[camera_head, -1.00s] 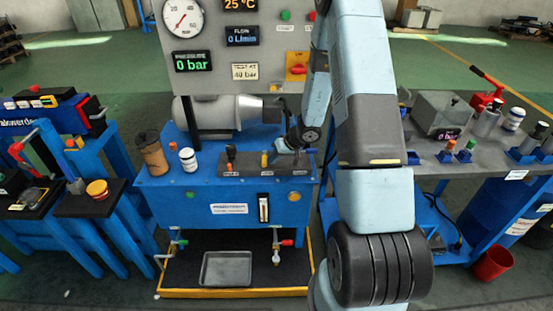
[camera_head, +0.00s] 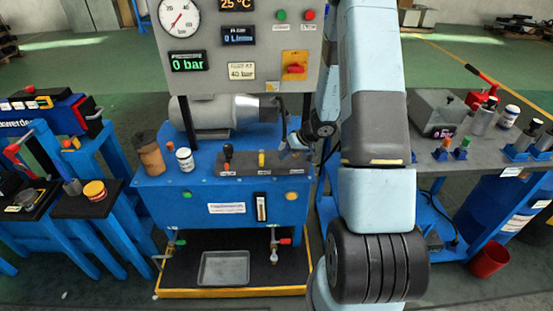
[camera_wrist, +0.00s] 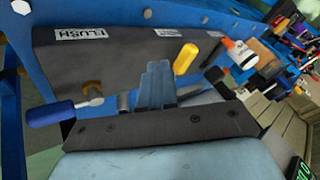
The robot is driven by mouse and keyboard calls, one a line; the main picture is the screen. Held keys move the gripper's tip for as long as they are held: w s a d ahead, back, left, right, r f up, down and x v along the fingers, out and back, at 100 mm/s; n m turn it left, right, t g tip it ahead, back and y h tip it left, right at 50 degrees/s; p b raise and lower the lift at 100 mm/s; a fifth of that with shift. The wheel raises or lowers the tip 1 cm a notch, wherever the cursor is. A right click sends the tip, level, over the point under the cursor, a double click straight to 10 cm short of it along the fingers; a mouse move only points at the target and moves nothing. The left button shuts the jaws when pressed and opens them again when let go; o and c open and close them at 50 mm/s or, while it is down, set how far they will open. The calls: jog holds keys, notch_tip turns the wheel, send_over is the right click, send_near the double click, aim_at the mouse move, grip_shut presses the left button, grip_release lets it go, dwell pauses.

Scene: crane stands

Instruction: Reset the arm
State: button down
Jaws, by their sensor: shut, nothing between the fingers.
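My gripper (camera_head: 287,150) is at the right end of the lever block (camera_head: 245,170) on the blue test stand (camera_head: 170,193), its tips small and partly lost against the block. In the wrist view its fingers (camera_wrist: 157,82) are together and empty, pointing at the dark block. A blue-handled lever (camera_wrist: 62,110) is to the left of the fingers, and a yellow-handled lever (camera_wrist: 186,58) is just to their right. A gap shows between the fingers and the blue handle; I cannot tell the clearance to the yellow one. My arm comes down from the upper right.
The gauge panel (camera_head: 215,75) stands behind the block, with a red-orange switch (camera_head: 295,66). A brown cup (camera_head: 149,155) and a white jar (camera_head: 185,158) stand on the left. A grey bench (camera_head: 470,165) with tools is on the right, with a red bucket (camera_head: 489,259) below.

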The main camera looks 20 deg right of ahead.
jog(key=s+a+v, duration=0.1)
jog(key=v, duration=0.5)
jog(key=shift+d+r, duration=0.25)
jog(key=shift+r, duration=0.05)
jog(key=s+a+r, duration=0.3)
jog(key=r, duration=0.4)
jog(key=s+a+r+g+h, duration=0.1)
jog(key=s+a+r, duration=0.2)
jog(key=r, duration=0.4)
jog(key=s+a+r, duration=0.2)
jog(key=s+r, duration=0.1)
jog(key=r, duration=0.4)
jog(key=s+r+m+t+h, duration=0.1)
jog(key=s+r+h, duration=0.1)
jog(key=s+r, duration=0.4)
jog(key=s+r+m+t+h, duration=0.1)
jog(key=s+r+h, duration=0.2)
jog(key=s+r, duration=0.4)
jog(key=s, duration=0.6)
jog(key=shift+s+r, duration=0.2)
